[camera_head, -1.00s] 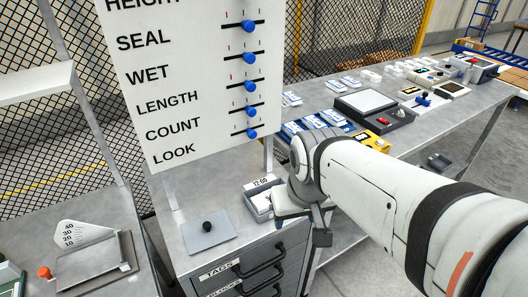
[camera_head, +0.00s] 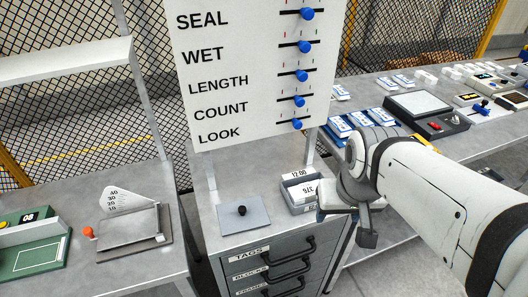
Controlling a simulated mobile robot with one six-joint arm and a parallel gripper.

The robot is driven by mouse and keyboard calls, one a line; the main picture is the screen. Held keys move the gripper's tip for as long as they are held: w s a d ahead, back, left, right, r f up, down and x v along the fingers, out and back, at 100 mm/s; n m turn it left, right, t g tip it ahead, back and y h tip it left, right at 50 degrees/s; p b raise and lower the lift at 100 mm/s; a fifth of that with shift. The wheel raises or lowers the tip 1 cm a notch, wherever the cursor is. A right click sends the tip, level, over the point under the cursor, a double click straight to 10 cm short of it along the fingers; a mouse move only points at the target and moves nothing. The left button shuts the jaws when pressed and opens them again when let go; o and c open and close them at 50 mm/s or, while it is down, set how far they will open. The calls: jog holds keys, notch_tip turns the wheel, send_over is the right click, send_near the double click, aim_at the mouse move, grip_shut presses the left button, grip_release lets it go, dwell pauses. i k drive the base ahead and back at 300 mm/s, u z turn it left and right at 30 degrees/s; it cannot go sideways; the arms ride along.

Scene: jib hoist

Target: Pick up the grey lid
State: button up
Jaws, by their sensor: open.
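The grey lid (camera_head: 242,214) is a flat square plate with a black knob on top. It lies on the top of the grey drawer cabinet (camera_head: 283,262), left of a small grey box of cards (camera_head: 299,192). My gripper (camera_head: 345,215) is at the right, by the right edge of the cabinet top and next to the card box. It is apart from the lid. It is open, though its fingers are seen at an angle and partly hidden by my arm.
A white board (camera_head: 255,60) with blue sliders stands behind the cabinet. A left table holds a paper trimmer (camera_head: 130,228) and a green device (camera_head: 35,245). A long right table (camera_head: 440,140) carries a scale (camera_head: 425,112) and card packs. Cabinet drawers have protruding black handles.

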aim_at(242, 216)
jog(key=z, duration=0.65)
jog(key=k, duration=1.25)
jog(key=u, duration=1.15)
jog(key=i, duration=1)
jog(key=u, duration=0.05)
